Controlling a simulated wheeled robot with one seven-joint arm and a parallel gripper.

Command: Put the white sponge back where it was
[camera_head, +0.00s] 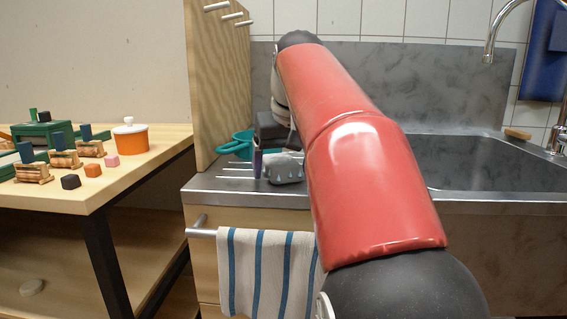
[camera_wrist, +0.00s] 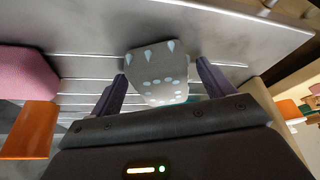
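My gripper (camera_wrist: 160,72) is open, with a finger on each side of the block and small gaps showing. In the head view one finger of my gripper (camera_head: 258,160) stands at the block's left; the other is hidden. A flat whitish round thing (camera_head: 32,286) lies on the left table's lower shelf.
A teal cup (camera_head: 238,146) stands behind my gripper by the wooden panel (camera_head: 218,90). A striped towel (camera_head: 265,265) hangs below. The sink (camera_head: 480,165) is at right; small blocks and an orange pot (camera_head: 130,139) are on the left table.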

